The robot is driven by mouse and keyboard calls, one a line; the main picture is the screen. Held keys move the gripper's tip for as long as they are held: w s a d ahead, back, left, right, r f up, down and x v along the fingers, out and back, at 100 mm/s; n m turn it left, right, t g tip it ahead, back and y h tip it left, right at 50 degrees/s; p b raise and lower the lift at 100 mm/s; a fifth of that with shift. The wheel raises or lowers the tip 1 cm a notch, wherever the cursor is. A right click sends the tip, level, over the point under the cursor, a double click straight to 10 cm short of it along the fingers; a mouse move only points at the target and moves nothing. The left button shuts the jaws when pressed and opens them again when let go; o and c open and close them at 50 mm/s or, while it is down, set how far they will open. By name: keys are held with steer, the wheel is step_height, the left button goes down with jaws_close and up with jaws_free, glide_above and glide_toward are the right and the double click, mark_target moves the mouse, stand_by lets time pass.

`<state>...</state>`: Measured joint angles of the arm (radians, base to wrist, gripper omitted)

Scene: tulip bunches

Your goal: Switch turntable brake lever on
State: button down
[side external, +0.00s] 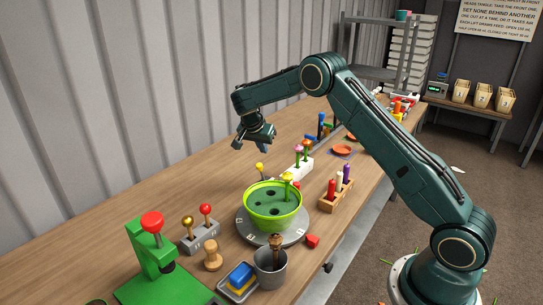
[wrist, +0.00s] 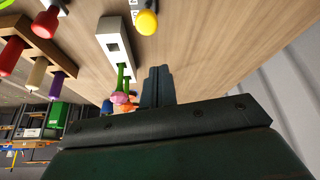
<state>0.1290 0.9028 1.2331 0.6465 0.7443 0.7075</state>
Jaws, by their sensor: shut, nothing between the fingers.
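The turntable is a grey disc (side external: 250,236) on the bench with a green pot (side external: 272,212) on top. A small red piece (side external: 312,241) sits at its right edge; I cannot tell whether it is the brake lever. A grey block (side external: 200,238) left of the turntable carries two upright sticks, one with a gold ball (side external: 187,222) and one with a red ball (side external: 206,209). My gripper (side external: 264,148) is shut and empty, above the bench behind the pot. Its closed fingers show in the wrist view (wrist: 158,82), which does not show the turntable.
A white block (side external: 294,170) with tulips stands behind the pot. A wooden rack (side external: 336,198) with coloured handles is to its right. A green press (side external: 153,262), a grey cup (side external: 271,275) and a wooden peg (side external: 212,257) stand in front. The bench's left side is mostly clear.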

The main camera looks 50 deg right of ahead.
steer(key=a+v, duration=0.1)
steer(key=v, duration=0.7)
steer(key=shift+f, duration=0.3)
steer(key=shift+s, duration=0.1)
steer(key=s+a+r+n+t+y, duration=0.15)
steer(key=s+a+r+n, duration=0.25)
steer(key=s+r, duration=0.4)
steer(key=s+a+r+n+t+y, duration=0.1)
steer(key=s+a+r+n+t, duration=0.15)
steer(key=s+r, duration=0.6)
steer(key=s+a+f+n+y, duration=0.1)
steer(key=s+a+n, duration=0.3)
steer(key=s, duration=0.7)
steer(key=s+a+f+n+y, duration=0.2)
steer(key=s+a+n, duration=0.3)
steer(key=s, duration=0.7)
steer(key=shift+f+t, duration=0.25)
steer(key=shift+t, duration=0.15)
